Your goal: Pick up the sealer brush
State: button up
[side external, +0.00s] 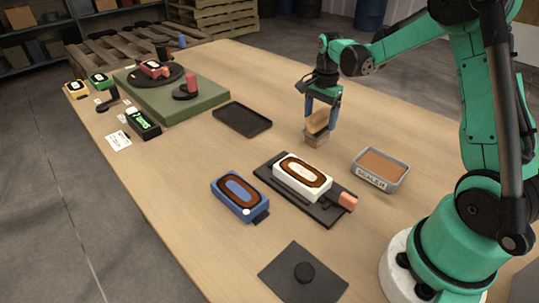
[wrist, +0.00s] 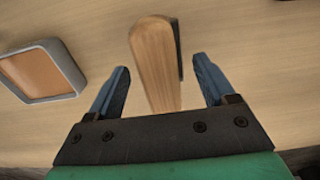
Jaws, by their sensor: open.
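The sealer brush (side external: 317,128) has a pale wooden handle and stands on the table behind the white device. My gripper (side external: 320,112) is over it, pointing down, with its blue fingers apart. In the wrist view the wooden handle (wrist: 154,62) lies between the two open fingers (wrist: 161,68), with a gap on both sides. A dark edge shows along the handle's right side. The brush's lower end is hard to make out. The grey tray labelled SEALER (side external: 381,170), filled with brown-orange material, is to the right of the brush; it also shows at left in the wrist view (wrist: 42,70).
A white device (side external: 302,178) sits on a dark plate in front of the brush, with a blue device (side external: 239,194) to its left. A black tray (side external: 242,119) lies left of the brush. A green platform (side external: 205,102) is farther back.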

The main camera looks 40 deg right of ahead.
grip_shut()
dwell(0.3)
notch_tip(320, 180, up, 20)
jog(key=shift+r, duration=0.25)
dwell(0.4)
jog(key=c, duration=1)
grip_release()
grip_shut()
